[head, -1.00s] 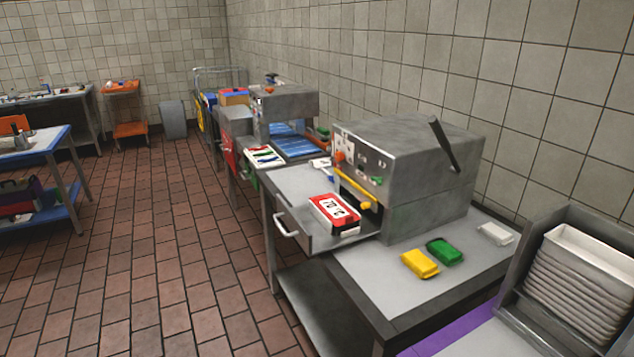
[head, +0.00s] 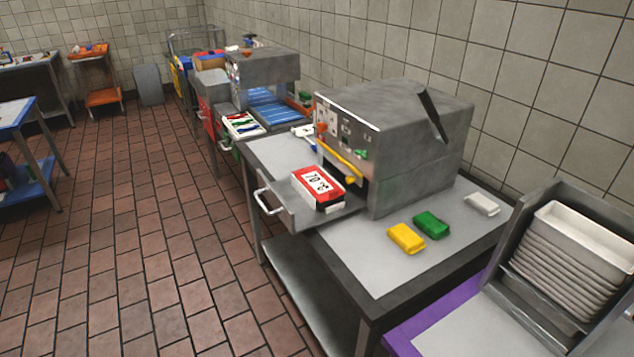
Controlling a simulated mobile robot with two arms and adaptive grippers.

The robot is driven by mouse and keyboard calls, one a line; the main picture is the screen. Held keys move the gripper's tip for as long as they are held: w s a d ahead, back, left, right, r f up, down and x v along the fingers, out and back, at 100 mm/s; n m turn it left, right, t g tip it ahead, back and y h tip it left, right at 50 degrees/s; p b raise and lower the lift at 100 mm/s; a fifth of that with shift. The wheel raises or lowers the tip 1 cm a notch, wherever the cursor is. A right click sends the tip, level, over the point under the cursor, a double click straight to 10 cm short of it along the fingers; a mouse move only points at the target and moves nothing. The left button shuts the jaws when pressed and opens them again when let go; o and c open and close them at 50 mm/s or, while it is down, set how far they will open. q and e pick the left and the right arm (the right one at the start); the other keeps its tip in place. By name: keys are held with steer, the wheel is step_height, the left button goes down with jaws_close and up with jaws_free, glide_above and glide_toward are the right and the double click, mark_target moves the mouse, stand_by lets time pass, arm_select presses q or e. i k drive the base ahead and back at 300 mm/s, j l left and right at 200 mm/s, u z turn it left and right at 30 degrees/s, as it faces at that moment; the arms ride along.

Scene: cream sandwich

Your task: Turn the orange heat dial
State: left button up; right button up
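The grey metal machine (head: 405,140) stands on a metal table (head: 375,265) at the centre right. The small orange heat dial (head: 321,128) is on its front panel, near the upper left corner. A green knob (head: 361,154) and a yellow bar handle (head: 340,160) are on the same front. A drawer or tray (head: 283,203) sticks out from the front, with a red and white block marked 70°C (head: 318,183) on it. Neither of my grippers shows in the head view.
Yellow (head: 405,238), green (head: 431,224) and pale (head: 482,204) blocks lie on the table beside the machine. A rack of stacked white trays (head: 570,255) stands at the right. Another machine (head: 262,70) stands farther back. The tiled floor (head: 150,240) on the left is clear.

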mark_target(322, 127)
steer(key=i+j+u, duration=0.65)
steer(key=i, duration=0.25)
steer(key=i+j+u, duration=0.35)
steer(key=i+u, duration=0.35)
steer(key=i, duration=0.25)
steer(key=i+z, duration=0.4)
steer(key=i+j+z, duration=0.6)
steer(key=i+z, duration=0.15)
steer(key=i, duration=0.15)
